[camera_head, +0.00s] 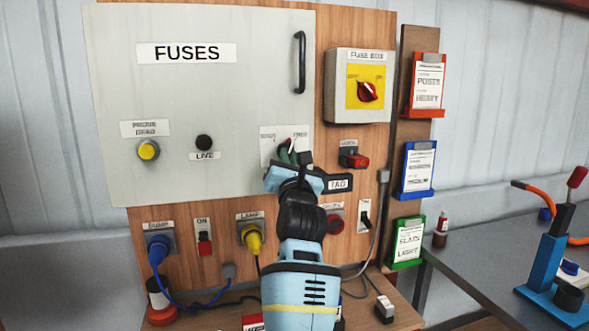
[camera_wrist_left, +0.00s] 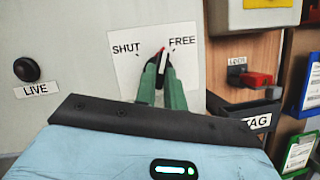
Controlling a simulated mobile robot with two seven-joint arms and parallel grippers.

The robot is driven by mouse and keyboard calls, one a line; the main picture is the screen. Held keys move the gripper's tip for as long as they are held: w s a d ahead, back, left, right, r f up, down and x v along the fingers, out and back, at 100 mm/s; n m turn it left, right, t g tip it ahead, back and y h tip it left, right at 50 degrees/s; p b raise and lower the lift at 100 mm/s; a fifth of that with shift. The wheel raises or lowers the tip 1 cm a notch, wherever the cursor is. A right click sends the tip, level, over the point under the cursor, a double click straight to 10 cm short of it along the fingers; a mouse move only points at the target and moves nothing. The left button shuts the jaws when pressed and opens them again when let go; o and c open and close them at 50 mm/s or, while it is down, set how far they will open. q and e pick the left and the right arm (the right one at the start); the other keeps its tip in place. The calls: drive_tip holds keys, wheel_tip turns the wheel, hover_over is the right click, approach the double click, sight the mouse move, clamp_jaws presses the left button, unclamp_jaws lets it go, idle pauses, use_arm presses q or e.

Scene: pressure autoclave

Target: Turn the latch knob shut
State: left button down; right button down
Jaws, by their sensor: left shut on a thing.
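The latch knob (camera_wrist_left: 161,56) sits on a white plate (camera_wrist_left: 128,68) marked SHUT on the left and FREE on the right, on the grey fuse cabinet door (camera_head: 225,95). Only a small dark and red part of the knob shows between my fingers. My left gripper (camera_head: 287,150) reaches the plate from below, and its green fingers (camera_wrist_left: 164,80) are shut on the knob. The fingers hide most of the knob, so its exact angle is hard to tell. My right gripper is in neither view.
A fuse box (camera_head: 341,100) with a red rotary switch is at the upper right. A red lock (camera_wrist_left: 256,79) and a TAG label (camera_wrist_left: 256,122) are close to the right of my gripper. Plugs, including a yellow one (camera_head: 251,238), sit below the door.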

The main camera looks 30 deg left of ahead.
use_arm(q)
drive_tip(key=n+g+y+b, duration=0.1)
drive_tip(key=n+g+b, duration=0.1)
drive_tip(key=n+b, duration=0.2)
drive_tip(key=n+g+y+b, duration=0.2)
drive_tip(key=n+g+b, duration=0.1)
drive_tip(key=n, duration=0.5)
drive_tip(key=n+g+y+b, duration=0.1)
drive_tip(key=n+g+b, duration=0.1)
drive_tip(key=n+b, duration=0.2)
drive_tip(key=shift+w+d+r+n+g+y+b, duration=0.1)
drive_tip(key=shift+w+d+n+g+y+b, duration=0.1)
drive_tip(key=shift+n, duration=0.4)
drive_tip(key=shift+w+d+r+n+g+y+b, duration=0.1)
drive_tip(key=shift+n+g+b, duration=0.1)
drive_tip(key=shift+n, duration=0.4)
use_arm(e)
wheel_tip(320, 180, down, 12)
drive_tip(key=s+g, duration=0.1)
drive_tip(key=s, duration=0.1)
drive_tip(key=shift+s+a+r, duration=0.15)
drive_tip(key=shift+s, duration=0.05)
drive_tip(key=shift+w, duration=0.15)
use_arm(q)
drive_tip(key=c, duration=1.5)
unclamp_jaws()
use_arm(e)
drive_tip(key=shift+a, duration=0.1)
